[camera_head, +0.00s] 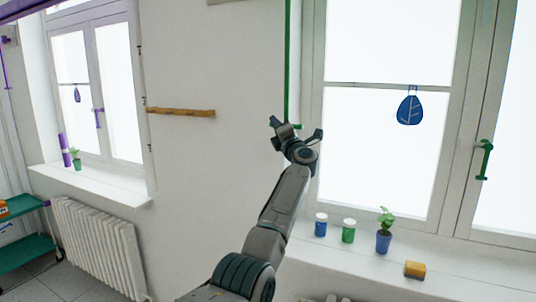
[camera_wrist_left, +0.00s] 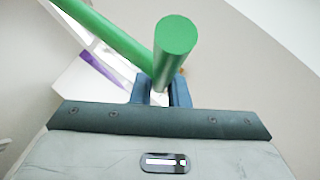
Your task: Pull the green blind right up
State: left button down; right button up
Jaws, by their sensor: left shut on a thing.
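A thin green pull rod (camera_head: 287,62) hangs straight down along the wall, left of the right-hand window. A short green crosspiece shows at its lower end. The green blind itself is out of view above. My left gripper (camera_head: 289,129) is at this lower end and shut on the green pull. In the left wrist view, the green rod (camera_wrist_left: 104,32) runs in from the upper left. A thick green bar (camera_wrist_left: 176,42), its round end towards the camera, stands between the blue fingers (camera_wrist_left: 160,92). My right gripper is not in view.
The window sill below right holds a blue jar (camera_head: 321,226), a green jar (camera_head: 348,232), a potted plant (camera_head: 384,243) and a yellow block (camera_head: 415,270). A wooden rail (camera_head: 180,112) juts from the wall at left. A green window handle (camera_head: 485,160) is at right.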

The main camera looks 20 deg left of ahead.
pick_arm(q)
notch_tip(320, 180, up, 13)
jog(key=p, duration=0.4)
jog(key=shift+f+p, duration=0.15)
jog(key=shift+p, duration=0.25)
jog(key=c, duration=1.7)
grip_release()
jog(key=o, duration=0.3)
jog(key=shift+f, duration=0.15)
